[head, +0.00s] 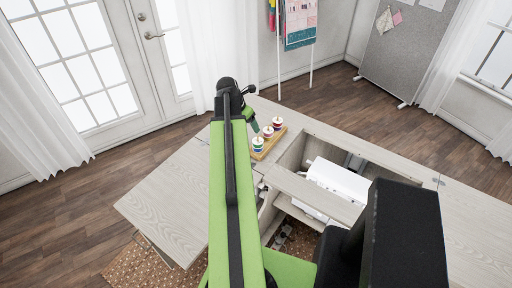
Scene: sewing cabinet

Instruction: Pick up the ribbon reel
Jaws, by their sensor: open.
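A wooden tray (259,155) on the cabinet top holds three small reels in a row. The near one is green and white (258,145), the middle one red and white (268,132), the far one purple and white (277,124). I cannot tell which is the ribbon reel. My arm reaches forward past the tray's left side. My gripper (254,124) is small and partly hidden by my arm; it is open, just left of the reels and seemingly above the tray. No reel appears to be held.
A white sewing machine (338,180) sits in the cabinet's recess to the right. A pale cabinet leaf (165,205) spreads left, bare. The right side of the top (410,160) is clear. A rack with fabric (299,25) and a grey pinboard (405,55) stand behind.

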